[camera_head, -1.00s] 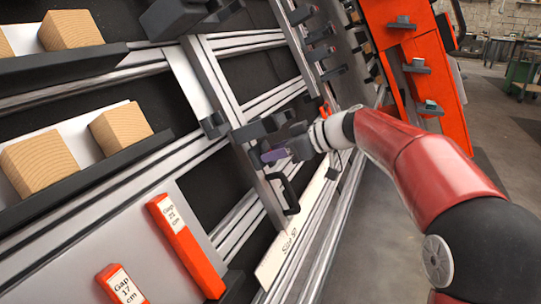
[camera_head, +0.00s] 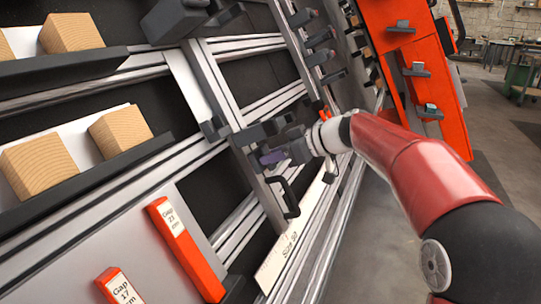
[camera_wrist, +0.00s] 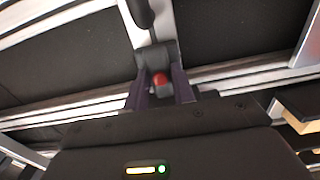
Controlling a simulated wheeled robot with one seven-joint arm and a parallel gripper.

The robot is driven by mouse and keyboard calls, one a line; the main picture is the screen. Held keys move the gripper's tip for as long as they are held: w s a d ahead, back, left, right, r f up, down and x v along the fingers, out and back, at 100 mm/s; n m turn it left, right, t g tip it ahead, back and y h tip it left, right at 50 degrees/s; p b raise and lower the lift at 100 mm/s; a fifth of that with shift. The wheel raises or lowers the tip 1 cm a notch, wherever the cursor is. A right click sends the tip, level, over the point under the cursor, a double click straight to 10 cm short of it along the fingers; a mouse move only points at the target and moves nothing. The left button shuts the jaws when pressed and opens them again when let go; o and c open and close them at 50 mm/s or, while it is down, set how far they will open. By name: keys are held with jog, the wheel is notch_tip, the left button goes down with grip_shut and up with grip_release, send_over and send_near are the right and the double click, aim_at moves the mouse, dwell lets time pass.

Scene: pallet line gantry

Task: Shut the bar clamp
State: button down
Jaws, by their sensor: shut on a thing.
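The bar clamp stands on the rail frame in the middle of the head view, with a dark clamp head (camera_head: 248,135) and a dark handle loop (camera_head: 288,198) below it. My gripper (camera_head: 272,158) is at the clamp, beside its dark block. In the wrist view my gripper's two purple-grey fingers (camera_wrist: 160,90) are shut around a dark grey part with a red end (camera_wrist: 160,80). The part joins a dark rod (camera_wrist: 143,14) running upward. In the head view my gripper hides part of the clamp.
Wooden blocks (camera_head: 120,129) rest on dark shelves at the left. Orange gap gauges (camera_head: 186,248) stand lower left. A white strip marked "Size" (camera_head: 287,250) lies below my gripper.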

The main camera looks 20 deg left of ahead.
jog(key=m+p, duration=0.2)
jog(key=shift+r+m, duration=0.3)
jog(key=shift+m, duration=0.1)
jog(key=shift+m+p, duration=0.6)
jog(key=shift+m, duration=0.4)
jog(key=shift+f+m+p, duration=0.1)
jog(key=shift+m+p, duration=0.6)
jog(key=shift+m, duration=0.5)
jog(key=shift+f+m, duration=0.2)
jog(key=shift+m, duration=0.3)
jog(key=shift+r+m+p, duration=0.3)
jog(key=shift+m+p, duration=0.8)
jog(key=shift+p, duration=0.15)
jog(key=m+p, duration=0.3)
jog(key=shift+m, duration=0.4)
jog(key=shift+f+m, duration=0.3)
jog(key=shift+m, duration=0.4)
jog(key=shift+p, duration=0.45)
